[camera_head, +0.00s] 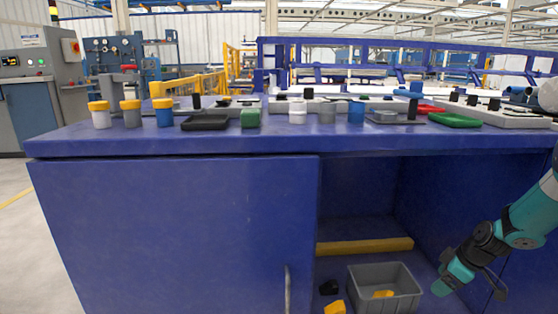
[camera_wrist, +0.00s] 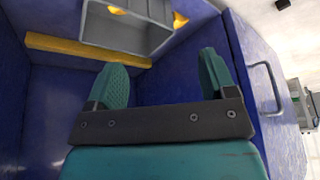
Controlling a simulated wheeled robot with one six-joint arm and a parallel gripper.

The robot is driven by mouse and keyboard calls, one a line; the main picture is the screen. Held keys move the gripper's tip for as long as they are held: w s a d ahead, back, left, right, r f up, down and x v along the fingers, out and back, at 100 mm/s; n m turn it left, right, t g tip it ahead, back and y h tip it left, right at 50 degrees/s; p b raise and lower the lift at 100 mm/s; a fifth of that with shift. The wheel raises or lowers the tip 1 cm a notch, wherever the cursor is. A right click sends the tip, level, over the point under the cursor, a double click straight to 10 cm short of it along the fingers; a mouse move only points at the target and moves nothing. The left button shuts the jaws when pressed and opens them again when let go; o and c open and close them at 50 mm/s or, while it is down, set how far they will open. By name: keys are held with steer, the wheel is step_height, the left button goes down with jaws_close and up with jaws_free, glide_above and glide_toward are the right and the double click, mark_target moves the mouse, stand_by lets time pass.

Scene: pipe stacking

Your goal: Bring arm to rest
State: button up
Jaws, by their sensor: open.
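My gripper (camera_wrist: 165,78) shows in the wrist view with its two teal fingers spread apart and nothing between them. In the head view my gripper (camera_head: 468,285) is at the lower right, below the level of the tabletop. It is in front of the open bay of the blue workbench (camera_head: 180,220), to the right of a grey bin (camera_head: 410,307). The bin holds a yellow piece (camera_head: 382,294).
A yellow bar (camera_head: 365,246) lies in the bay. A yellow piece (camera_head: 335,307) and a black piece (camera_head: 329,287) lie left of the bin. A closed door with a handle (camera_head: 288,290) covers the left side. Capped cylinders (camera_head: 132,117), trays and a green block (camera_head: 250,119) stand on the tabletop.

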steer(key=s+a+r+g+p, duration=0.1)
steer(key=s+a+r, duration=0.3)
steer(key=a+r, duration=0.55)
steer(key=s+a+r, duration=0.3)
steer(key=a+r, duration=0.6)
steer(key=r, duration=0.1)
steer(key=s+a+r+m+g+p, duration=0.1)
steer(key=s+a+r, duration=0.3)
steer(key=s, duration=0.4)
steer(key=s+a+r, duration=0.3)
steer(key=s+a, duration=0.1)
steer(key=s, duration=0.4)
steer(key=s+a+r+m+g+p, duration=0.1)
steer(key=s+a+r, duration=0.3)
steer(key=s, duration=0.4)
step_height(320, 180, up, 38)
steer(key=p, duration=3.7)
steer(key=shift+s+d+f+y, duration=0.15)
steer(key=shift+s+f+y, duration=0.1)
steer(key=shift+y, duration=0.15)
